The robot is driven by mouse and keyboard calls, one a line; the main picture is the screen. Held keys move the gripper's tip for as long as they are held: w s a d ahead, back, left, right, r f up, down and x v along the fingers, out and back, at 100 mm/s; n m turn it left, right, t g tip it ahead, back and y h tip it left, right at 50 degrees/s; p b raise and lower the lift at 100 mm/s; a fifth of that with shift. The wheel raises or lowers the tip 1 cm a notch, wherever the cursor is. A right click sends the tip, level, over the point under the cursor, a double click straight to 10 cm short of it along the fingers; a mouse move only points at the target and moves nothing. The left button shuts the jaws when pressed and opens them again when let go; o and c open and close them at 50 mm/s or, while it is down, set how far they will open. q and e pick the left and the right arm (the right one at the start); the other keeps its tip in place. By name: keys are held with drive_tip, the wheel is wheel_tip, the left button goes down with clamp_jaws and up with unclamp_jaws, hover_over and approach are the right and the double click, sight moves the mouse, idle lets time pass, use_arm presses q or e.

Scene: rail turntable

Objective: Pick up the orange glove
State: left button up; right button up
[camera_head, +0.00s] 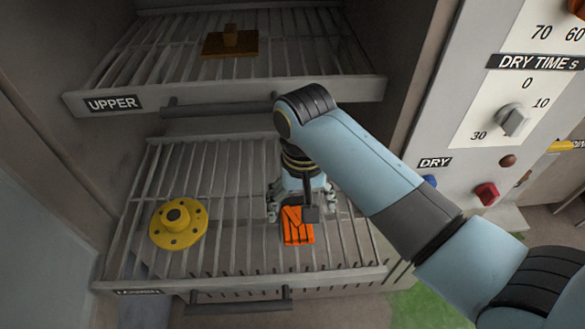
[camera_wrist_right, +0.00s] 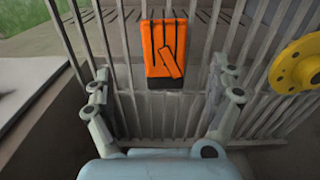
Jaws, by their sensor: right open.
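The orange glove (camera_head: 297,226) lies flat on the lower wire rack, right of its middle in the head view. In the right wrist view the glove (camera_wrist_right: 163,47) is ahead of the fingertips and between their lines, with a dark cuff at its near end. My right gripper (camera_head: 301,207) is open above the rack, over the glove's far end in the head view. In the right wrist view its two fingers (camera_wrist_right: 165,80) are spread wide with nothing between them. Part of the glove is hidden behind the gripper in the head view. My left gripper is not in view.
A yellow flanged part (camera_head: 191,232) lies on the lower rack (camera_head: 230,180), left of the glove. The upper rack (camera_head: 335,60) holds a brown block (camera_head: 214,46) and overhangs behind my wrist. A control panel (camera_head: 480,135) with a dial stands at the right.

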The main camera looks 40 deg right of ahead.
sight(297, 223)
wheel_tip(297, 223, down, 3)
drive_tip(key=shift+w+r, duration=0.15)
drive_tip(key=f, duration=0.4)
drive_tip(key=shift+w+a+f, duration=0.15)
drive_tip(key=shift+w+f, duration=0.15)
drive_tip(key=shift+f, duration=0.05)
drive_tip(key=shift+s, duration=0.1)
drive_tip(key=c, duration=1.3)
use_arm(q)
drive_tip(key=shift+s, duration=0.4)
use_arm(e)
drive_tip(key=shift+o, duration=0.2)
drive_tip(key=shift+r, duration=0.15)
